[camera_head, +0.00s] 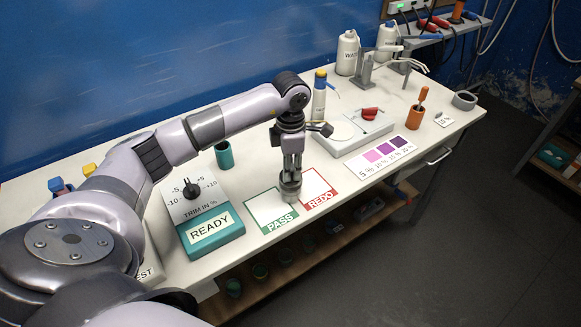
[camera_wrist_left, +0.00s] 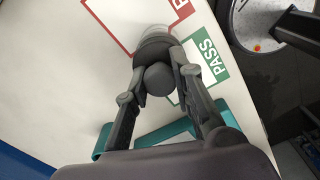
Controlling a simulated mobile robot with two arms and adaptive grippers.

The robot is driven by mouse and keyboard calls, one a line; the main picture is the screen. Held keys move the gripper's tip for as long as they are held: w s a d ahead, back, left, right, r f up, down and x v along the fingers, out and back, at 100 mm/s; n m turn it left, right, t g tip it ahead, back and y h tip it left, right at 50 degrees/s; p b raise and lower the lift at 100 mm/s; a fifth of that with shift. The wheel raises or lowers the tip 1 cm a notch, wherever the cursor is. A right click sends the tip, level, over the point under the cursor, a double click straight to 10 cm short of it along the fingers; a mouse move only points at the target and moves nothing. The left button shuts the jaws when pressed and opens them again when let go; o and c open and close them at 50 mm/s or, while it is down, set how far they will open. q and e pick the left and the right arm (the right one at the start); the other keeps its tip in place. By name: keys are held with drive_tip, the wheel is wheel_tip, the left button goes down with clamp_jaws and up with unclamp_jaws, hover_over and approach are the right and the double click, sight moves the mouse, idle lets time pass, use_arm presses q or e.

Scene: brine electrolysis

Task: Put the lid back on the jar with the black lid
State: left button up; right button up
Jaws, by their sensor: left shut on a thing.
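My left gripper (camera_head: 291,170) points down over the bench between the PASS and REDO cards. In the left wrist view its fingers (camera_wrist_left: 158,76) are shut on the round knob of a dark lid (camera_wrist_left: 153,47). A clear rim, which looks like the jar (camera_wrist_left: 155,31), shows just past the lid's edge. In the head view the jar (camera_head: 290,194) is a small greyish shape right under the fingers, at the right edge of the PASS card. I cannot tell whether the lid sits on the jar or is slightly above it. My right gripper is not in view.
The PASS card (camera_head: 269,208) and REDO card (camera_head: 318,188) lie on the white bench. The teal READY box (camera_head: 212,234) is to the left. The bench's front edge is close.

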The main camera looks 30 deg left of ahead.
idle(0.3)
use_arm(q)
drive_tip(key=shift+f, duration=0.2)
idle(0.3)
drive_tip(key=shift+b, duration=0.4)
idle(0.6)
drive_tip(key=o, duration=1)
drive_tip(key=shift+o, duration=0.6)
drive_tip(key=o, duration=0.4)
